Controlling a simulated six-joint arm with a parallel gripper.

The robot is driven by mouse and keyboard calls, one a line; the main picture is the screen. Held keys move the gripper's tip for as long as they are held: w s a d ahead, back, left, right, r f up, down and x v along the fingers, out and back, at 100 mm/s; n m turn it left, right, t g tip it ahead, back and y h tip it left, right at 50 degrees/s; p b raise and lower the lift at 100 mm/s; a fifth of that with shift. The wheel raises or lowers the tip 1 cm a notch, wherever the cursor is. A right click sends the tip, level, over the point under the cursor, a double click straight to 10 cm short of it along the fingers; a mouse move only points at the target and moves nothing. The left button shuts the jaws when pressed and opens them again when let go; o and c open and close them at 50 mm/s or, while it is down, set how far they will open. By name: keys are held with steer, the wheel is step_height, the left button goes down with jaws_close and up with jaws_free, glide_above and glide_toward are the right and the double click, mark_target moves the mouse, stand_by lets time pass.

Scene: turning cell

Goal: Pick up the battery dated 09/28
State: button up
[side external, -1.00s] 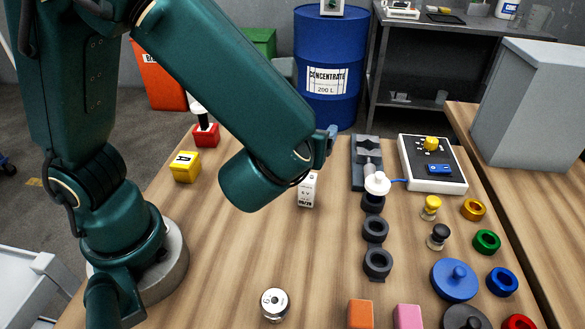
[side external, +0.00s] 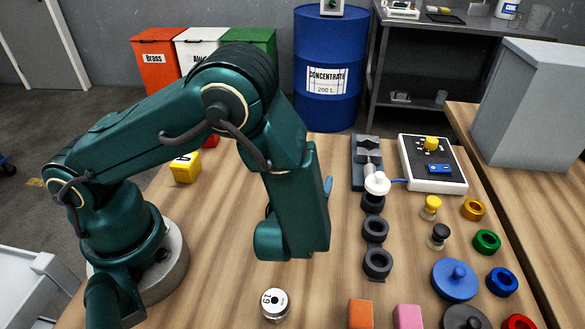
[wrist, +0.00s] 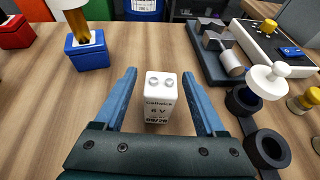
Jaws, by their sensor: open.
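My gripper (wrist: 160,72) is open, with one blue finger on each side of the battery and visible gaps between. In the side view one blue finger (side external: 328,187) shows beside my arm, which hides the battery there.
A blue block with an upright tool (wrist: 87,50) stands left of the battery. A grey vise-like fixture (wrist: 215,50) and dark rings (wrist: 265,148) lie to the right.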

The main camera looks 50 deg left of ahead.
steer(key=shift+x, duration=0.75)
jaws_close()
steer(key=shift+r, duration=0.15)
